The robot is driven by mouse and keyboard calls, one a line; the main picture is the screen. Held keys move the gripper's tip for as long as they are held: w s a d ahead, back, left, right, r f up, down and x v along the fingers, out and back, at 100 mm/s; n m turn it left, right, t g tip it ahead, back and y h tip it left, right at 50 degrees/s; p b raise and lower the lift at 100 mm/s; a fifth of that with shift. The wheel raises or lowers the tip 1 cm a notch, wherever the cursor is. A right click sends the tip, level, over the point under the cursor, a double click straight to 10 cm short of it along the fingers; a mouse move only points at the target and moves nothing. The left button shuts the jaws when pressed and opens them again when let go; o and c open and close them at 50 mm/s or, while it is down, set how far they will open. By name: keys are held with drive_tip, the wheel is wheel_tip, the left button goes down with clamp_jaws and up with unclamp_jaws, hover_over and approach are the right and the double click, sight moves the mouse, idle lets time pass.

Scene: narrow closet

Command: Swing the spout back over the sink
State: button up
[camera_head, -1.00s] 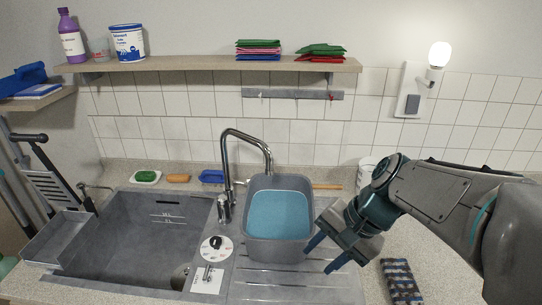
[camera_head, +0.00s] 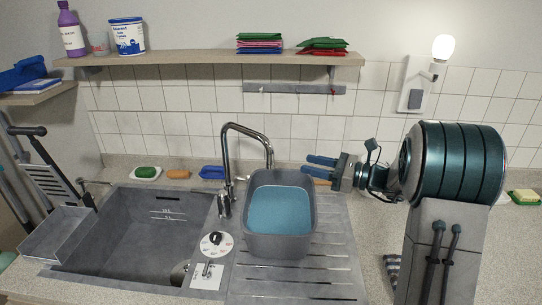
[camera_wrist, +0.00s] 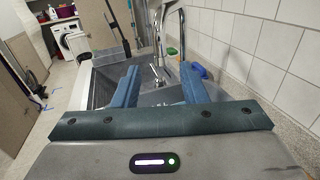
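The chrome spout (camera_head: 247,128) arches from its base behind the drainboard to the right, its outlet over the grey tub (camera_head: 252,238) of blue water. The tub stands on the ribbed drainboard, right of the sink. The empty grey sink basin (camera_head: 128,235) is at the left. My gripper (camera_head: 308,168) is right of the spout and behind the tub's right side, pointing left, apart from the spout. Its two blue fingers are spread with nothing between them. In the wrist view, the spout (camera_wrist: 183,35) rises beyond my open fingers (camera_wrist: 158,84).
A shelf (camera_head: 210,61) with bottles and folded cloths runs along the wall above, with a rail (camera_head: 292,89) below it. A green sponge (camera_head: 146,172), an orange item (camera_head: 177,174) and a blue item (camera_head: 212,172) lie behind the sink. A lit lamp (camera_head: 441,50) is at right.

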sight(270, 158)
drive_tip(key=p+x, duration=0.3)
drive_tip(key=x, duration=0.9)
drive_tip(key=shift+a, duration=0.2)
clamp_jaws()
